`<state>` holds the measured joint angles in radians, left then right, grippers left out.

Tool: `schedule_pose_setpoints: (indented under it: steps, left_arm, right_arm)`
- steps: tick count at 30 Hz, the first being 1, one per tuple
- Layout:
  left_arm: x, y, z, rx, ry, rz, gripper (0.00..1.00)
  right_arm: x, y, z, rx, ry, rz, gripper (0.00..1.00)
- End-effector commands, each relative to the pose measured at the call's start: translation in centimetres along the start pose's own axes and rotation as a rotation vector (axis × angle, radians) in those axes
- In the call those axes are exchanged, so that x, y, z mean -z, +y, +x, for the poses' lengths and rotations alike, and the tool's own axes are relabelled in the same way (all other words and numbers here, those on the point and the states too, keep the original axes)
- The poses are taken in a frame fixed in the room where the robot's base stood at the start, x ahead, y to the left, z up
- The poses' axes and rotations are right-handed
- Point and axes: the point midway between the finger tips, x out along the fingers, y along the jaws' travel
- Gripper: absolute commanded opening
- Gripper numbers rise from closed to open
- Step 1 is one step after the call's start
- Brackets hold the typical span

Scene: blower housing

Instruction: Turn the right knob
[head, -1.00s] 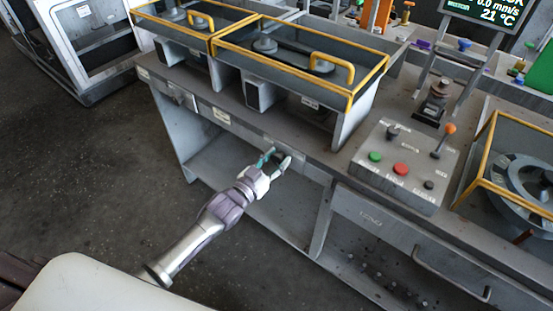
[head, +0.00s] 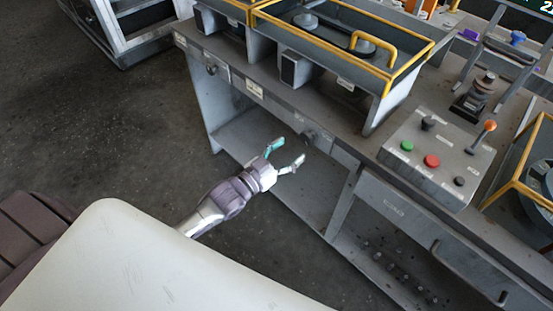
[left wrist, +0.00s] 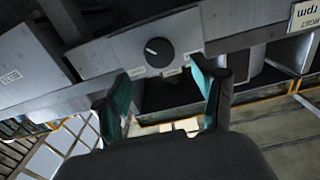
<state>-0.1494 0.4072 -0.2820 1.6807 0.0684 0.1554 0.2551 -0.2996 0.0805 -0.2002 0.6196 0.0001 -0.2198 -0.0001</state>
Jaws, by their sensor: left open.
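The right knob (head: 309,136) sits on the front face of the bench, under the yellow-framed housings. In the left wrist view the knob (left wrist: 158,52) is round and black with a white pointer mark, on a light plate just beyond my fingertips. My left gripper (head: 285,155) is open and empty, in front of and slightly below the knob, apart from it. Its teal-padded fingers show in the left wrist view (left wrist: 161,82), one on each side below the knob. A second knob (head: 211,69) is farther left on the same front face. My right gripper is out of view.
A control box (head: 437,158) with green, red and black buttons and an orange-tipped lever stands on the bench at right. Below it is a drawer (head: 420,222) with a handle. A lower shelf (head: 252,138) runs under the bench. Open floor lies at left.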

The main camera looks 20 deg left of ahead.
Motion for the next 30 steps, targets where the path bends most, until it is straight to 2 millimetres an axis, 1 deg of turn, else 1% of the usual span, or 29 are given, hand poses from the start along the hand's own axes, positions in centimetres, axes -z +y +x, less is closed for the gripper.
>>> schedule_pose_setpoints:
  steps: [1, 3, 6, 9, 14, 27, 29, 30]
  left_arm:
    - [-0.1, 0.0, -1.2, -0.001, -0.003, 0.000, 0.69]
    - [0.0, 0.0, -2.5, 0.000, -0.001, 0.000, 0.69]
    - [-0.1, 0.0, -3.9, 0.000, -0.002, 0.000, 0.69]
    - [0.0, 0.0, -4.8, 0.000, 0.000, 0.000, 0.69]
    - [0.1, 0.0, -5.2, 0.000, 0.002, 0.000, 0.69]
    - [0.0, 0.0, -5.2, 0.000, 0.001, 0.000, 0.69]
    - [-0.3, -0.1, -5.2, 0.003, -0.006, 0.000, 0.69]
    - [-1.0, -0.2, -5.3, 0.009, -0.021, -0.001, 0.69]
  right_arm:
    - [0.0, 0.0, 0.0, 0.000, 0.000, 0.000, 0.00]
    - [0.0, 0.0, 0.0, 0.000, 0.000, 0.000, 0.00]
    - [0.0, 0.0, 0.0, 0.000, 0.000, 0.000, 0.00]
    - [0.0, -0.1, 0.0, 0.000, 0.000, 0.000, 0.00]
    - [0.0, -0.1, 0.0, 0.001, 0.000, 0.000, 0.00]
    - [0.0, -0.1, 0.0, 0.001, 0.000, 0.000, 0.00]
    - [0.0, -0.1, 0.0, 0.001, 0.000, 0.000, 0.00]
    - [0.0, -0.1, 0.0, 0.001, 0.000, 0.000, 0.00]
